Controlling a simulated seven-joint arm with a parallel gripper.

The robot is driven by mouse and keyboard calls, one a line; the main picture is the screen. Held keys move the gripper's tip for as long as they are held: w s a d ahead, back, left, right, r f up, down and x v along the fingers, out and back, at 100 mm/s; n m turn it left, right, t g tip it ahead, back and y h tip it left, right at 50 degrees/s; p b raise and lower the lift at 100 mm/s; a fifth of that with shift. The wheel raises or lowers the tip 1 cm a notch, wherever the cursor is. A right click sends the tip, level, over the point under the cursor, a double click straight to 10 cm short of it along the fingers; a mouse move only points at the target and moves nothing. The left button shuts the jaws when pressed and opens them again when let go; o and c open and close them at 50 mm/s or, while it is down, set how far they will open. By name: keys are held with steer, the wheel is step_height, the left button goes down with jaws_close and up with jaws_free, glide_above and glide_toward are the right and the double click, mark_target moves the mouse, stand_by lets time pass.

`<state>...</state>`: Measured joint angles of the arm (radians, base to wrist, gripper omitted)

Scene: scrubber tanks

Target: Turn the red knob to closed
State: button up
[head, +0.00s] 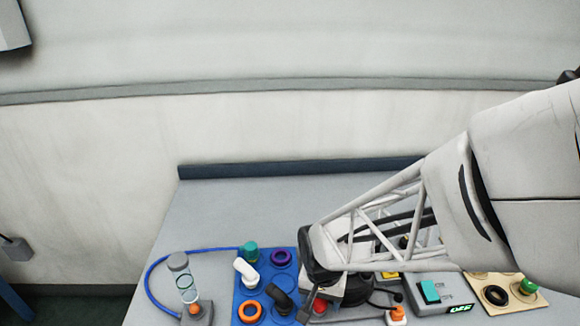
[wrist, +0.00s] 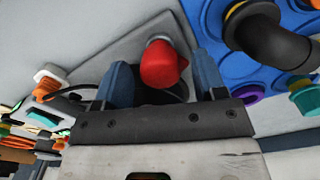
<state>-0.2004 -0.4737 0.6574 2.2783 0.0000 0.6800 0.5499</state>
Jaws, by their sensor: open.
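The red knob (head: 320,306) shows just below my gripper in the head view, partly covered by it. In the wrist view the red knob (wrist: 160,64) stands on a grey base plate (wrist: 122,48), between and slightly beyond my two blue fingers. My gripper (wrist: 160,82) is open, with one finger on each side of the knob. I cannot tell whether either finger touches it. The knob's pointer and any closed mark cannot be made out.
A blue board (head: 242,303) with pipe elbows and coloured rings lies left of the knob. A black elbow (wrist: 268,38) is close to my right finger in the wrist view. An orange-and-white plug (head: 397,314) and a teal switch (head: 429,291) are to the right. The table's back is clear.

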steer(key=shift+c, duration=0.4)
steer(key=c, duration=0.8)
steer(key=shift+c, duration=0.2)
steer(key=shift+m, duration=0.4)
steer(key=m, duration=1.3)
